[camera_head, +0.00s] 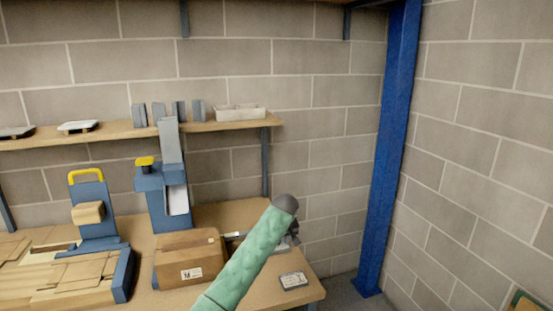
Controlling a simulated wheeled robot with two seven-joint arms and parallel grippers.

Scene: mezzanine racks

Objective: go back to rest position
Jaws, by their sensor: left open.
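My left arm, in a green sleeve, rises from the bottom middle of the head view and ends in a dark grey wrist. My left gripper (293,238) is small and partly hidden by the wrist. It is open, over the right end of the wooden workbench (250,213). I see nothing held in it. It is right of the cardboard box (192,258) and above the small white-labelled item (293,281) on the bench. My right gripper is out of view.
A blue machine (157,195) stands behind the box. A blue cart-like stand with cardboard (60,280) is at left. A wall shelf (100,129) holds a white tray (240,112) and grey items. A blue post (385,150) stands right of the bench, with bare floor beside it.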

